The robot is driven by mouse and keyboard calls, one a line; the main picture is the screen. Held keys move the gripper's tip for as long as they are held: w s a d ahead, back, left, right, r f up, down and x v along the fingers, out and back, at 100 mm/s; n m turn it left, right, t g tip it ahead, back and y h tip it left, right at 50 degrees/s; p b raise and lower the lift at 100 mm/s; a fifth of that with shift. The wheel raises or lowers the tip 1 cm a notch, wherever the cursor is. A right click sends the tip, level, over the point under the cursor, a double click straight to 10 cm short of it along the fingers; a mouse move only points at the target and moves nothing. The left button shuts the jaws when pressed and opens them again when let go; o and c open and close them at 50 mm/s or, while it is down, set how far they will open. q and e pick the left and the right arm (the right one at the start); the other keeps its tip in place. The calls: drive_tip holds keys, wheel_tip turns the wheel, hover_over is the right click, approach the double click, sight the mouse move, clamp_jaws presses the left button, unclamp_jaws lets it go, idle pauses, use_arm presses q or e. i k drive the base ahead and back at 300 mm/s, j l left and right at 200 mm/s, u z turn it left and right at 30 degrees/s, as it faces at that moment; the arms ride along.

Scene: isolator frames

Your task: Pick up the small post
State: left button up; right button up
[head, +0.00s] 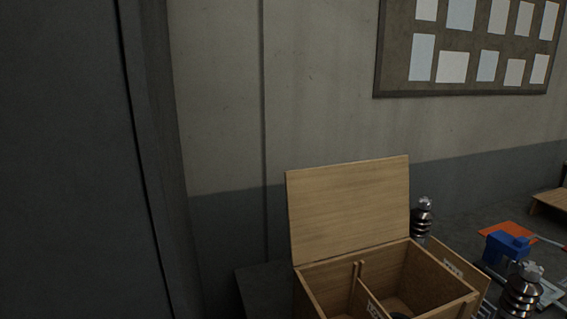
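Two dark ribbed posts with pale metal caps stand to the right of an open wooden box. One post (422,220) is just behind the box's right side, its lower part hidden by the box. The other post (520,292) is nearer, at the lower right, and looks larger; its bottom reaches the picture's lower edge. I cannot tell for certain which one is the small post. Neither of my grippers is in view.
The wooden box (448,292) has its lid (350,208) raised and dividers inside. To its right are a blue item (507,246), an orange sheet (506,232) and a low wooden piece (551,200). A dark wall or panel (65,160) fills the left.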

sight(520, 296)
drive_tip(key=z, duration=1.55)
